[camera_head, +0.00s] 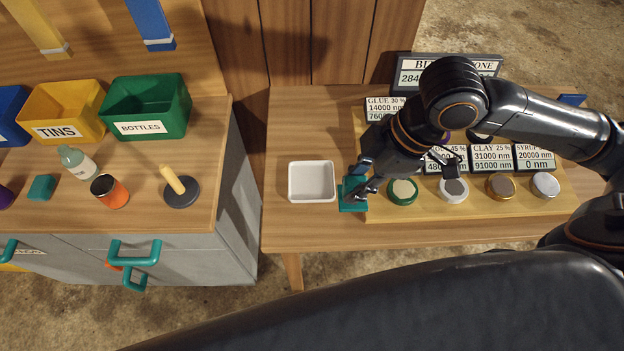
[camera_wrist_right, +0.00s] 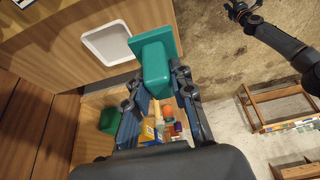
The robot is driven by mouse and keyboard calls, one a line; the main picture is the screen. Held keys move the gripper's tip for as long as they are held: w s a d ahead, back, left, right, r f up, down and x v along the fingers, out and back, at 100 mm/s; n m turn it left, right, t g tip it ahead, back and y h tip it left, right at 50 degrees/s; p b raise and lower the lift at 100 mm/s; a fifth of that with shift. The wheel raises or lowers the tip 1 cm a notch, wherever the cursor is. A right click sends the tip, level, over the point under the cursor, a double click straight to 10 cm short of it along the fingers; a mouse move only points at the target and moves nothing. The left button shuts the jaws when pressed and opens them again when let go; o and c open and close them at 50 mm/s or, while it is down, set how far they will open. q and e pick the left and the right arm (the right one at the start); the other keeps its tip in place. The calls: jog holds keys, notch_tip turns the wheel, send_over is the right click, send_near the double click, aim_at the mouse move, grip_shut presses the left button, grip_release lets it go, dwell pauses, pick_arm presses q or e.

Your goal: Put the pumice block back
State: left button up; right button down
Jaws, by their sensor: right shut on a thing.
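My right gripper (camera_head: 358,186) is shut on a teal block (camera_wrist_right: 155,66), which I take to be the pumice block. In the wrist view it sits between the two fingers. A flat teal square (camera_wrist_right: 141,45) shows right behind it. In the head view the teal patch (camera_head: 350,207) at the board's left end is partly hidden by the fingers, and whether the block touches it cannot be told. A dark arm with a gripper (camera_wrist_right: 244,12), apparently my left, shows at the top right of the wrist view, too small to read.
A white tray (camera_head: 312,167) stands just left of the right gripper. Several lidded jars, including a green-rimmed one (camera_head: 402,191), stand close on its right before label signs. The left counter holds bins, a bottle (camera_head: 77,162), an orange can (camera_head: 110,191) and a teal block (camera_head: 41,188).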

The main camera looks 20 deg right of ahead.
jog(key=w+a+f, duration=0.1)
jog(key=w+f, duration=0.2)
jog(key=w, duration=0.1)
jog(key=w+a+f, duration=0.1)
jog(key=w+f, duration=0.2)
jog(key=w, duration=0.2)
jog(key=w+a+f+p, duration=0.1)
jog(key=w+f, duration=0.3)
jog(key=shift+w+a, duration=0.15)
jog(key=shift+a, duration=0.2)
notch_tip(320, 180, down, 2)
jog(key=shift+f+p, duration=0.15)
jog(key=shift+p, duration=0.25)
pick_arm(q)
jog(key=shift+w+a+r, duration=0.4)
jog(key=shift+a+r, duration=0.2)
jog(key=shift+r, duration=0.15)
pick_arm(e)
jog(key=shift+f, duration=0.3)
jog(key=c, duration=1.1)
grip_release()
jog(key=shift+f, duration=0.15)
jog(key=shift+c, duration=0.2)
pick_arm(q)
jog(key=shift+a, duration=0.2)
